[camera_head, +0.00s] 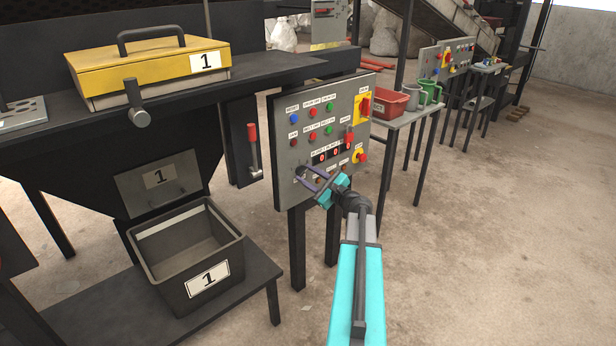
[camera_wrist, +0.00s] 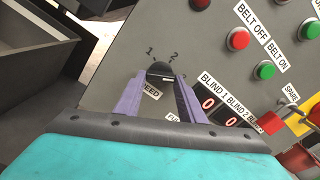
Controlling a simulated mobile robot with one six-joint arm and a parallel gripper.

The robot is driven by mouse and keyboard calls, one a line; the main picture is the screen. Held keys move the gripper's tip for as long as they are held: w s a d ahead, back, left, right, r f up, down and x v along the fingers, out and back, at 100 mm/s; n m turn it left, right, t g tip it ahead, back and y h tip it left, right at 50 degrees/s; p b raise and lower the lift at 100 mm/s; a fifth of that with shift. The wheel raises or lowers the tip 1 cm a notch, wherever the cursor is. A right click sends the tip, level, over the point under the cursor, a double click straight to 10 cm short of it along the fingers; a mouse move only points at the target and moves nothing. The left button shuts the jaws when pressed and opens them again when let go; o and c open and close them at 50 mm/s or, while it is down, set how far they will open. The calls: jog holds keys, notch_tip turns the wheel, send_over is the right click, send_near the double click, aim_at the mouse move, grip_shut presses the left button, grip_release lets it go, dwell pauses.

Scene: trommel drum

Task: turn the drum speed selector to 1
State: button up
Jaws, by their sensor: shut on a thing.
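The drum speed selector is a dark round knob (camera_wrist: 160,70) at the lower left of the grey control panel (camera_head: 283,128). I cannot tell which mark the knob points to.
A red-handled lever (camera_head: 253,145) hangs left of the panel. Belt buttons (camera_wrist: 238,38), BLIND displays (camera_wrist: 208,104) and a red padlock-like part (camera_wrist: 297,157) are right of the knob. A grey bin (camera_head: 165,276) marked 1 stands lower left. The floor at right is clear.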

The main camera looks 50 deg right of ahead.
jog(key=shift+f+n+b, duration=0.15)
jog(key=shift+n+b, duration=0.25)
jog(key=shift+b, duration=0.45)
jog(key=shift+r+n+b, duration=0.2)
jog(key=shift+n+b, duration=3.65)
jog(key=shift+b, duration=1.1)
jog(key=shift+r+n+b, duration=0.15)
jog(key=shift+n+b, duration=3.75)
jog(key=shift+b, duration=1)
jog(key=shift+r+n+b, duration=0.2)
jog(key=shift+n+b, duration=3.65)
jog(key=shift+b, duration=1.1)
jog(key=o, duration=1)
jog(key=shift+o, duration=0.2)
